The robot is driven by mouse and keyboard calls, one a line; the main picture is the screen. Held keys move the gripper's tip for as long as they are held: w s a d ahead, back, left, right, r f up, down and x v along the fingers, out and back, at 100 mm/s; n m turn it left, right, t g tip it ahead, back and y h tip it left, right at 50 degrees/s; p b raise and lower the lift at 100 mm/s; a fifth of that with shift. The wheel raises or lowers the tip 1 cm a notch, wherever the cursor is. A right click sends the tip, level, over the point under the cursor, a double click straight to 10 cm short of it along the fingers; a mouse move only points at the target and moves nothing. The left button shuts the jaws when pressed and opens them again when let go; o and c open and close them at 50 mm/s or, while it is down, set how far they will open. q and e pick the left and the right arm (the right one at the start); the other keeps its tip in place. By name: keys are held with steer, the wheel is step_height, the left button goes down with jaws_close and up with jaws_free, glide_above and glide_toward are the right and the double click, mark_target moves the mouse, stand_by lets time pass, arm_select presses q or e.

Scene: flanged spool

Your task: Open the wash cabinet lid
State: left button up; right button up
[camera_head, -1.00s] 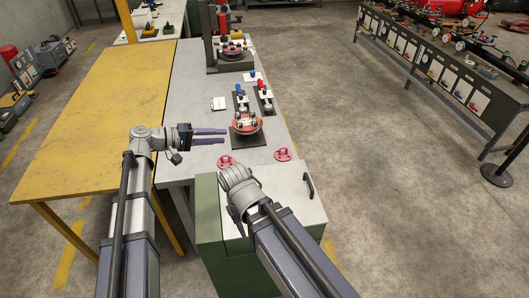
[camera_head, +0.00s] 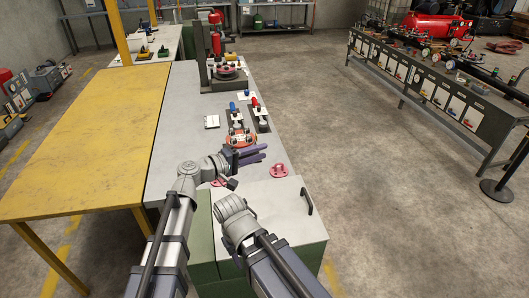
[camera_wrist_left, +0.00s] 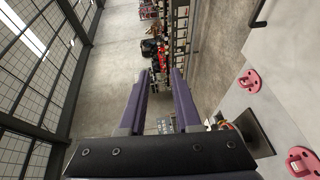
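The wash cabinet (camera_head: 206,247) is a green box at the near end of the grey bench. Its pale grey lid (camera_head: 290,218) lies flat and shut, with a black handle (camera_head: 307,201) along its right edge. My left gripper (camera_head: 264,153) is above the bench just beyond the lid, pointing right, apart from the handle. In the left wrist view its purple fingers (camera_wrist_left: 161,97) stand apart with nothing between them. My right arm reaches over the left part of the lid and hides it; its gripper fingers do not show.
Two pink flanged fittings, one clear (camera_head: 280,170) and one partly hidden, sit beyond the lid. A red spool (camera_head: 241,138) on a fixture stands past my left gripper. A yellow table (camera_head: 90,130) adjoins at left. The floor to the right is open.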

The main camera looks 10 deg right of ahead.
arm_select(q)
steer(key=shift+x, duration=1.2)
steer(key=shift+c, duration=0.3)
jaws_close()
steer(key=shift+o, duration=0.3)
jaws_free()
steer(key=f+v, duration=0.1)
steer(key=v, duration=0.6)
steer(key=shift+s+a+r+p, duration=0.2)
steer(key=shift+a+r+p, duration=0.2)
steer(key=shift+r, duration=0.15)
